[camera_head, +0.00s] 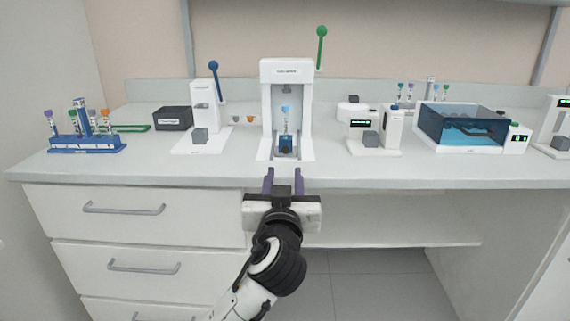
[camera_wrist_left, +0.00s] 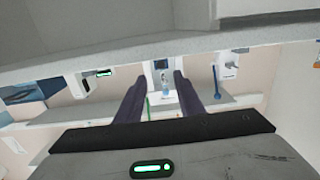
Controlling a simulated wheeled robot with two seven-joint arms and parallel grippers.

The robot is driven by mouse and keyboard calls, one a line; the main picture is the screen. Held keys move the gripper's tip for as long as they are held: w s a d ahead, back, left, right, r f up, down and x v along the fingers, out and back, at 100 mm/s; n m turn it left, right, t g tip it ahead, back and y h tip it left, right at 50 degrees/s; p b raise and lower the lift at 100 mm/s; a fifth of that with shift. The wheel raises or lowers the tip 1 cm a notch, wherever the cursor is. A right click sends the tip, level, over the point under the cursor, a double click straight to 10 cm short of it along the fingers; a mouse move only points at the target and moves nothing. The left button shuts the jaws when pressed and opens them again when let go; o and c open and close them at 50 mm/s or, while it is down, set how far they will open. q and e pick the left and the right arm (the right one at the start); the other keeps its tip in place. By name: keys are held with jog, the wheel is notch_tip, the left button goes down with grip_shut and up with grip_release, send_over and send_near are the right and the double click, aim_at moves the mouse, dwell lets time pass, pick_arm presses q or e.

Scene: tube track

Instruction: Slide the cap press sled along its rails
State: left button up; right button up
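The cap press sled (camera_head: 286,148) is a small dark blue block at the front of the white press (camera_head: 268,100), on the press's pale base between its rails. A tube with a light blue cap (camera_head: 285,112) stands upright in it. My left gripper (camera_head: 284,174) is open and empty in front of the counter's front edge, its two purple fingers pointing at the sled but apart from it. In the left wrist view, which is upside down, the sled (camera_wrist_left: 161,64) and tube show between the spread fingers (camera_wrist_left: 157,84). My right gripper is not in view.
The counter edge (camera_head: 200,182) lies between gripper and sled. A blue tube rack (camera_head: 88,148) is far left. A white device with a blue lever (camera_head: 214,82) is left of the press; a green lever (camera_head: 321,48) rises beside it. A water bath (camera_head: 460,126) is right.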

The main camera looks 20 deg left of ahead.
aim_at(285, 150)
pick_arm(q)
jog(key=x, duration=1)
jog(key=shift+w+a+r, duration=0.1)
jog(key=shift+w+r, duration=0.05)
jog(key=shift+r, duration=0.2)
jog(key=shift+c, duration=0.5)
grip_shut()
